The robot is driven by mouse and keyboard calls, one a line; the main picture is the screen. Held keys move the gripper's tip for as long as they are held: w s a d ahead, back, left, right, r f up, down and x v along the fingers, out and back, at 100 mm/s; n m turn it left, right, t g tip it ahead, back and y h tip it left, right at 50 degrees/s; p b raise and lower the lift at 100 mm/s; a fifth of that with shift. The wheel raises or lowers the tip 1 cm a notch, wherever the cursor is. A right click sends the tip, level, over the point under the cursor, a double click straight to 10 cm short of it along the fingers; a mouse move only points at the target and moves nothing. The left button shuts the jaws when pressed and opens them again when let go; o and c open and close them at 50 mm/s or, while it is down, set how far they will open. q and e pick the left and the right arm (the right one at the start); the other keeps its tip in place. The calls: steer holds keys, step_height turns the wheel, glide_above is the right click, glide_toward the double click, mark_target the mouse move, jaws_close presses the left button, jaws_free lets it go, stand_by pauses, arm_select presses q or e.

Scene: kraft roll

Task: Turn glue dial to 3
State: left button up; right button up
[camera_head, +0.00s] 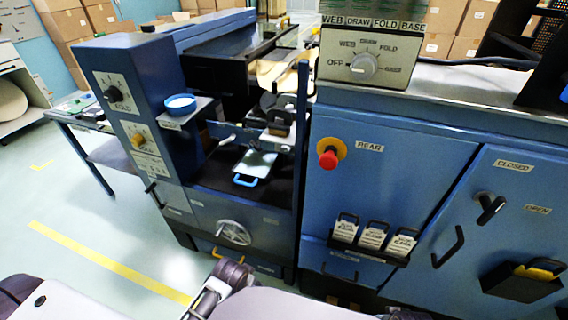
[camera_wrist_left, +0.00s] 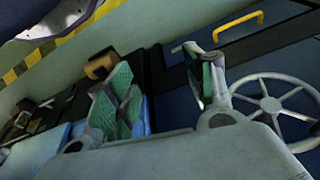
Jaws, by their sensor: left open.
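Two dials sit on the blue column at the left in the head view: a black knob (camera_head: 113,95) on a white scale plate, and a yellow knob (camera_head: 138,140) on a plate below it. Their lettering is too small to read, so I cannot tell which is the glue dial. My left gripper (camera_wrist_left: 160,88) is open, with green-padded fingers apart and nothing seen between them. In the head view the left arm is low at the bottom middle, below and well away from both knobs. My right gripper does not show.
A spoked handwheel (camera_head: 234,232) and a yellow handle (camera_wrist_left: 238,26) are near my left gripper. A red emergency button (camera_head: 328,158) and card holders (camera_head: 372,237) are on the right cabinet. Floor at left is clear.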

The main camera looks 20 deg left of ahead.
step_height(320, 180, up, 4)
steer(key=b, duration=0.3)
arm_select(q)
steer(key=w+r+m+t+b, duration=0.2)
steer(key=w+r+m+t, duration=1.3)
steer(key=w+r+m, duration=1.1)
steer(key=shift+r+m, duration=0.7)
steer(key=shift+m, duration=0.4)
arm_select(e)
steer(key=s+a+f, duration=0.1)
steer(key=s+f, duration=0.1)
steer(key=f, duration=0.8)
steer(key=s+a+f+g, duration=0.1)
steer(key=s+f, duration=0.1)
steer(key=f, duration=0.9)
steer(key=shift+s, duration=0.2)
arm_select(q)
steer(key=shift+d, duration=0.1)
